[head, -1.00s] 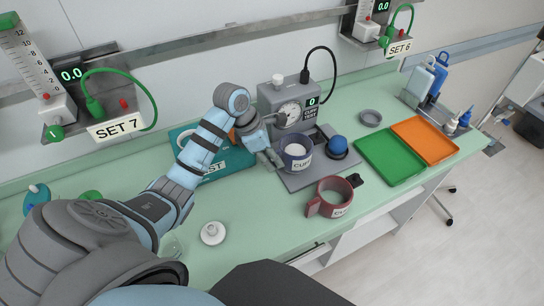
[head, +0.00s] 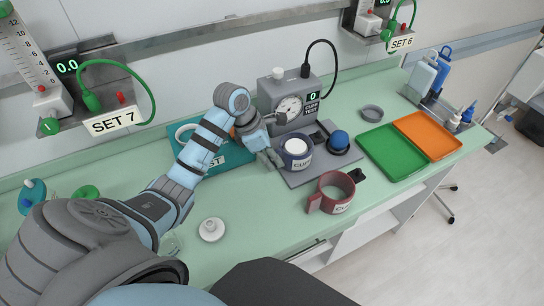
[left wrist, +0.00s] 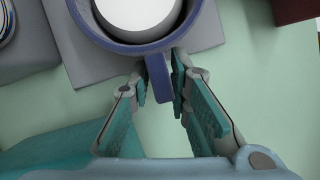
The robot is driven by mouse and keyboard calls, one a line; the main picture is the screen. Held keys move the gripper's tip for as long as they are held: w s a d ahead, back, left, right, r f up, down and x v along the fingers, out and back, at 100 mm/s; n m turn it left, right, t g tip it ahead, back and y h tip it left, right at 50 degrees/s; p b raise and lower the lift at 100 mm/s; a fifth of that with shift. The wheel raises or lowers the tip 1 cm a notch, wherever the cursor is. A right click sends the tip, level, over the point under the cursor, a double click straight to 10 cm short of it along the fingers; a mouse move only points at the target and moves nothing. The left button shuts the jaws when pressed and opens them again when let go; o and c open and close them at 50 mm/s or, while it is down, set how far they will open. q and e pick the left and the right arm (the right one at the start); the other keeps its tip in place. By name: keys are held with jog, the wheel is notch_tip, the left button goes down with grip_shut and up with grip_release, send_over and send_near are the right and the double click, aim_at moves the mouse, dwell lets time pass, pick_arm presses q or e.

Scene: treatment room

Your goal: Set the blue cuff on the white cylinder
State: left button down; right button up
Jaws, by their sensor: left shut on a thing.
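The blue cuff (head: 297,163) is a dark blue ring with a label on its front and a tab. It surrounds the white cylinder (head: 296,146), whose round top shows inside the ring. The cylinder also shows inside the cuff in the left wrist view (left wrist: 140,14). My left gripper (head: 274,158) is at the cuff's left side, shut on its tab (left wrist: 159,78); the fingers lie on either side of the tab. The cuff's underside and its contact with the base are hidden. My right gripper is not in view.
A grey gauge unit (head: 290,105) with a cable stands just behind. A blue bulb (head: 339,140) sits right of the cuff and a red cuff (head: 330,194) in front. Green (head: 392,152) and orange (head: 428,136) trays lie right. A white knobbed disc (head: 212,229) lies front left.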

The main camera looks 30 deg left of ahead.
pick_arm(q)
jog(key=c, duration=1.4)
grip_release()
notch_tip(320, 180, up, 7)
jog(key=p, duration=0.5)
